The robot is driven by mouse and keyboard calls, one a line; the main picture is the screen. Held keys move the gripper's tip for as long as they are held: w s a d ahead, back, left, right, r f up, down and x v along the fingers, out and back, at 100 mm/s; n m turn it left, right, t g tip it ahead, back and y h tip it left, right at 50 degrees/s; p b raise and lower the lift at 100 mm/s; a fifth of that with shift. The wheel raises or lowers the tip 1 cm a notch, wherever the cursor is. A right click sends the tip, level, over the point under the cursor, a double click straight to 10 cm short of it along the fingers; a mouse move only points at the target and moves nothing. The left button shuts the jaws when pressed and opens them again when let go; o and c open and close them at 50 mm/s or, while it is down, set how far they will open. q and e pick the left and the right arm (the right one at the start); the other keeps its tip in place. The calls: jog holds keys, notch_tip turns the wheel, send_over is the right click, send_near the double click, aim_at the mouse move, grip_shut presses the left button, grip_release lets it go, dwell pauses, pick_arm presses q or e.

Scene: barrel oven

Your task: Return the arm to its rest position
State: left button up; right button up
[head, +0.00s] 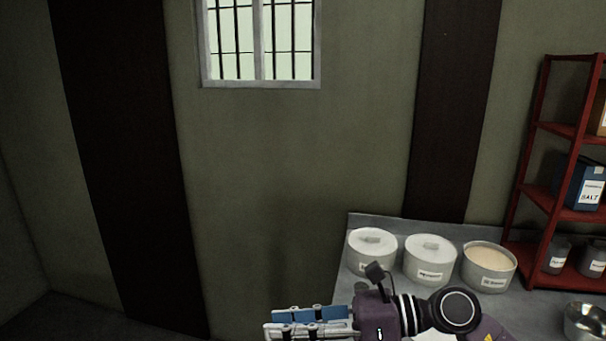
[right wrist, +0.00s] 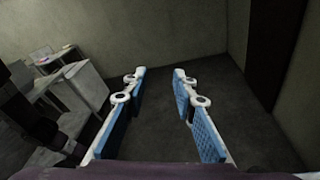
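My right gripper (head: 283,321) shows at the bottom of the head view, in front of the left part of the counter, with its fingers pointing left. In the right wrist view my right gripper (right wrist: 160,76) has its two blue-padded fingers well apart. Nothing is between them; bare dark floor shows through the gap. My left gripper is in neither view.
A red shelf (head: 540,198) stands at right. The floor (right wrist: 255,120) around the fingers is clear.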

notch_tip(320, 180, up, 7)
jog(key=m+t+y, duration=0.4)
jog(key=m, duration=0.2)
jog(key=w+d+r+m+t+h, duration=0.1)
jog(key=w+d+m+t+h, duration=0.6)
jog(key=m+t, duration=0.75)
jog(key=s+d+f+m+g+h, duration=0.2)
jog(key=d+f+m+g+h, duration=0.2)
jog(key=d+f+m+h, duration=1.2)
jog(key=s+d+f+m+g+y, duration=0.1)
jog(key=s+f+m+g, duration=0.3)
jog(key=f, duration=0.4)
jog(key=s+f+m+g+y, duration=0.1)
jog(key=s+f+m+g, duration=0.1)
jog(key=s+f+m, duration=0.4)
jog(key=s+f+g+y, duration=0.1)
jog(key=s+f+g, duration=0.3)
jog(key=s, duration=0.5)
jog(key=s+f+g, duration=0.3)
jog(key=s+f, duration=0.2)
jog(key=s, duration=0.3)
notch_tip(320, 180, down, 28)
jog(key=s, duration=0.2)
jog(key=s+d+f+g, duration=0.2)
jog(key=s+f, duration=1.2)
jog(key=s, duration=0.2)
jog(key=shift+s+f, duration=0.35)
jog(key=shift+f, duration=0.05)
